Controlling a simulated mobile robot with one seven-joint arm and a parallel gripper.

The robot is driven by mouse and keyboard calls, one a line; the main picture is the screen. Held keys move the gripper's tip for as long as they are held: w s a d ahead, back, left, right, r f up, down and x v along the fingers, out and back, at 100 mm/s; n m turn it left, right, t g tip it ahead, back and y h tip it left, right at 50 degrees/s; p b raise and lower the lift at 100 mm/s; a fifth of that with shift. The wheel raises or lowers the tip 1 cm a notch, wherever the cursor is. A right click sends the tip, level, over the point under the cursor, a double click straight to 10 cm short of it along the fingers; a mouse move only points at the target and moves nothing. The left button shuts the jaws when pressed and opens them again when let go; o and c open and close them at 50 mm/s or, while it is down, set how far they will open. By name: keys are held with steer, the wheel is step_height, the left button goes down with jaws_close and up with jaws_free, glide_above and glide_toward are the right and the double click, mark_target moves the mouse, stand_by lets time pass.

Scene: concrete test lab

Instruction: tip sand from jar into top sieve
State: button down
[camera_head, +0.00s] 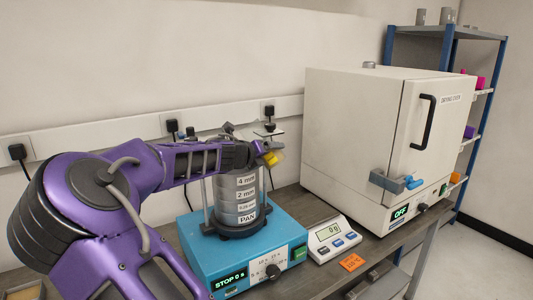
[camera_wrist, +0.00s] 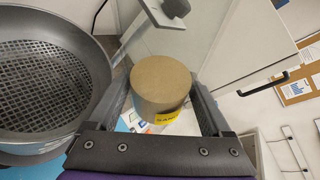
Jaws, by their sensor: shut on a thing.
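The sieve stack (camera_head: 238,197) stands on the blue shaker (camera_head: 190,238), with rings marked 4 mm, 2 mm and PAN among others. My gripper (camera_head: 262,150) is above the right side of the stack, shut on the sand jar (camera_head: 274,158), whose yellow label shows. In the wrist view the jar (camera_wrist: 160,85) is between the two fingers of my gripper (camera_wrist: 163,100), its round tan sand face towards the camera. The top sieve (camera_wrist: 45,85) is beside it on the left, open, with bare dark mesh. The jar's exact tilt is hard to tell.
The drying oven (camera_head: 350,135), reading OFF, stands right of the shaker. A balance (camera_head: 333,238) reading about 0 and an orange tag (camera_head: 351,262) lie on the bench in front of it. A grey clamp piece (camera_wrist: 140,30) is close behind the jar. The shaker display reads STOP 0 s.

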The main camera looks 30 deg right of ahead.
steer(key=shift+s+d+f+n+h+b, duration=0.3)
steer(key=shift+f+n+h+b, duration=0.25)
steer(key=shift+n+b, duration=0.2)
steer(key=shift+s+d+n+g+h+b, duration=0.2)
steer(key=shift+n+g+h+b, duration=0.15)
steer(key=shift+n+b, duration=0.4)
steer(key=shift+r+p, duration=0.25)
steer(key=shift+p, duration=0.1)
steer(key=shift+r+n+h+p, duration=0.15)
steer(key=shift+n+h+p, duration=0.5)
steer(key=shift+n, duration=0.35)
steer(key=shift+r+n+h+p, duration=0.3)
steer(key=shift+n+h+p, duration=0.05)
steer(key=shift+n+p, duration=0.5)
steer(key=shift+w+a+r+n+h+p, duration=0.15)
steer(key=shift+r+n+h+p, duration=0.15)
steer(key=shift+n+p, duration=0.45)
steer(key=shift+n, duration=0.3)
